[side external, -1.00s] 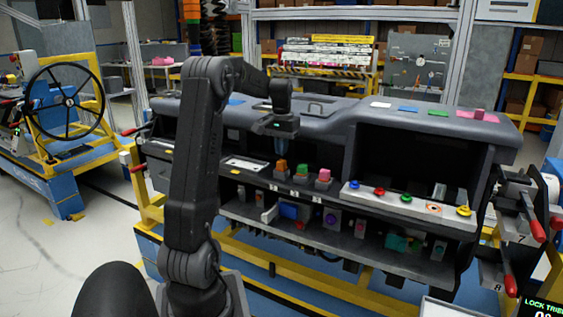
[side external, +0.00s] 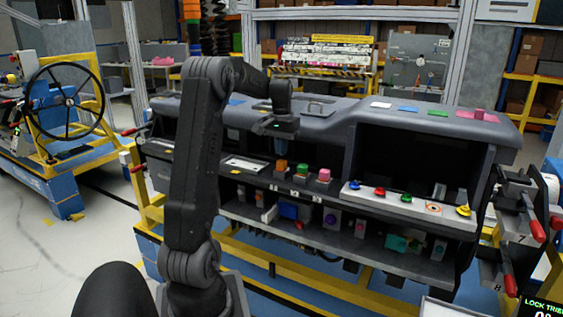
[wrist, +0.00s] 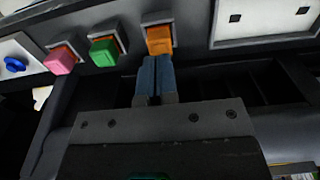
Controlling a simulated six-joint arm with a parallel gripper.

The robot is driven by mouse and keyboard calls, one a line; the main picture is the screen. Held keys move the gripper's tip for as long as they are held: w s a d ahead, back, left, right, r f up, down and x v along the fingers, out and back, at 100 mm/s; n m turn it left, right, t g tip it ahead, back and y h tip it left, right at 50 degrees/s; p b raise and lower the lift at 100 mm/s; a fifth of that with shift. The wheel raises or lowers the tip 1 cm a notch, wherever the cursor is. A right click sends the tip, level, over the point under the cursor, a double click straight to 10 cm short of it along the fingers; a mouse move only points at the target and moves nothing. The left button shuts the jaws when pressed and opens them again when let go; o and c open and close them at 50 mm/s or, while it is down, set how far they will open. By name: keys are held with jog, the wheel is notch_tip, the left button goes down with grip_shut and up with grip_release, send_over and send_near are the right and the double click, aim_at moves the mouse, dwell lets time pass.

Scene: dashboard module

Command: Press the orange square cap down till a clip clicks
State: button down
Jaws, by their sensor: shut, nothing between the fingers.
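The orange square cap (side external: 281,164) stands on the dashboard's shelf, left of a green cap (side external: 301,170) and a pink cap (side external: 324,175). In the wrist view the orange cap (wrist: 159,40) is at the top middle, in a grey square frame. My gripper (wrist: 155,60) is shut and empty, its blue-grey fingertips just below the orange cap in that view. They look close to the cap or against it; I cannot tell whether they touch. In the side view my gripper (side external: 281,148) is right above the orange cap. Whether a clip has engaged cannot be seen.
The green cap (wrist: 103,52) and pink cap (wrist: 60,60) sit close beside the orange one in the wrist view. A white panel (wrist: 265,20) lies on its other side. The grey dashboard top (side external: 345,112) overhangs the shelf. Coloured knobs (side external: 379,191) line the shelf farther right.

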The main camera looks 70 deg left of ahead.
aim_at(281, 161)
jog(key=shift+f, duration=1.55)
dwell(0.9)
jog(key=shift+r, duration=0.1)
jog(key=shift+r, duration=4.05)
